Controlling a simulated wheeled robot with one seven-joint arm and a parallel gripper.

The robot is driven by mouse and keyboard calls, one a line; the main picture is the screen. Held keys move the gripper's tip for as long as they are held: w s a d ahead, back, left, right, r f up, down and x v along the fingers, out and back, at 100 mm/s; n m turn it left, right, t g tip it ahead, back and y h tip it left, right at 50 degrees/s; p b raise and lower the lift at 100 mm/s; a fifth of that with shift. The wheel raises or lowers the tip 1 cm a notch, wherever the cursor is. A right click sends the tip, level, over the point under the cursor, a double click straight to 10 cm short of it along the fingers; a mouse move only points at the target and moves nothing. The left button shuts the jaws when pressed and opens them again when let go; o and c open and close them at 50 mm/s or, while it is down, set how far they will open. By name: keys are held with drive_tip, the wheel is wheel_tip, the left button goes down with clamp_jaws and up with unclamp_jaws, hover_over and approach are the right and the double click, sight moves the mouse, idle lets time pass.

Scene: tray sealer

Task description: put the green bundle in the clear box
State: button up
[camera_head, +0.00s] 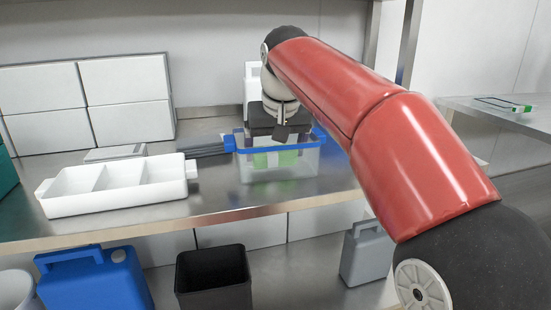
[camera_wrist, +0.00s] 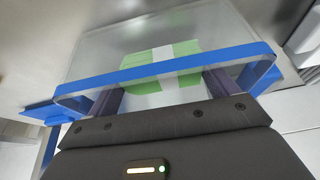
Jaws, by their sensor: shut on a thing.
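The clear box (camera_head: 250,175) with a blue rim stands on the metal counter, and in the wrist view its blue rim (camera_wrist: 160,70) crosses in front of my gripper. My gripper (camera_head: 279,132) is above the box, pointing down, with its fingers reaching inside the rim. The green bundle (camera_wrist: 148,58) with a white band is between the fingers, and my gripper is shut on it. In the head view the green bundle (camera_head: 288,157) shows through the clear wall, inside the box. I cannot tell whether it touches the box floor.
A white divided tray (camera_head: 115,207) stands left of the box. A white container (camera_head: 252,85) stands behind the box. Below are a blue case (camera_head: 95,285), a black bin (camera_head: 213,285) and a grey case (camera_head: 367,255).

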drive_tip(key=shift+f, duration=0.45)
drive_tip(key=shift+f, duration=0.2)
drive_tip(key=o, duration=0.8)
drive_tip(key=shift+o, duration=0.2)
drive_tip(key=shift+r, duration=0.3)
drive_tip(key=p+v, duration=0.4)
drive_tip(key=v, duration=0.7)
drive_tip(key=shift+s+d+r, duration=0.1)
drive_tip(key=shift+s+r, duration=0.2)
drive_tip(key=shift+r, duration=0.05)
